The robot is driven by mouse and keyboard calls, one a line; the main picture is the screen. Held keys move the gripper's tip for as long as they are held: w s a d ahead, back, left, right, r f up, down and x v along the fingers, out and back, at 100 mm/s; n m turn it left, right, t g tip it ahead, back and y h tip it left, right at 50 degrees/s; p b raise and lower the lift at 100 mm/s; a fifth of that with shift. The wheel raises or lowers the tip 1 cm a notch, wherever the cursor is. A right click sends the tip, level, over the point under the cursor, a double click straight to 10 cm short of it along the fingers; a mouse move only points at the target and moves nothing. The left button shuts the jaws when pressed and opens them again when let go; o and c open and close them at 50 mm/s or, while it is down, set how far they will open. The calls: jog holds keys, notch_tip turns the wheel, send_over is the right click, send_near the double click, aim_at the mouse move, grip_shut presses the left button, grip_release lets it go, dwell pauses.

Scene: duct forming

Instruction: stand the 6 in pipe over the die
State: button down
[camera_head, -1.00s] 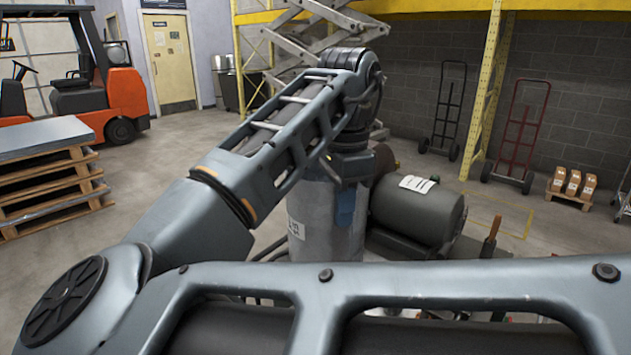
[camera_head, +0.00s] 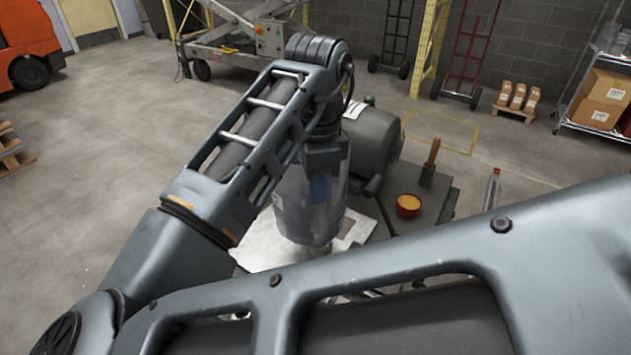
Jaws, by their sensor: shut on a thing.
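The 6 in pipe (camera_head: 290,215) is a wide, shiny grey metal cylinder, held close to upright under my wrist. My gripper (camera_head: 322,175) is shut on its upper part, and the wrist hides the pipe's top rim. The pipe's lower end is in front of a bright metal plate (camera_head: 262,247) on the machine. I cannot tell whether it touches the plate or hangs above it. I cannot make out the die; the pipe or my arm may hide it.
A dark motor housing (camera_head: 372,138) stands just behind and right of the pipe. My arm covers the foreground. Open floor lies at left.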

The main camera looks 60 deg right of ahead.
aim_at(316, 230)
jog(key=shift+f+b, duration=3.4)
jog(key=shift+f, duration=1.6)
jog(key=c, duration=1.2)
grip_release()
jog(key=shift+r, duration=0.1)
notch_tip(316, 230, up, 8)
jog(key=shift+f, duration=0.15)
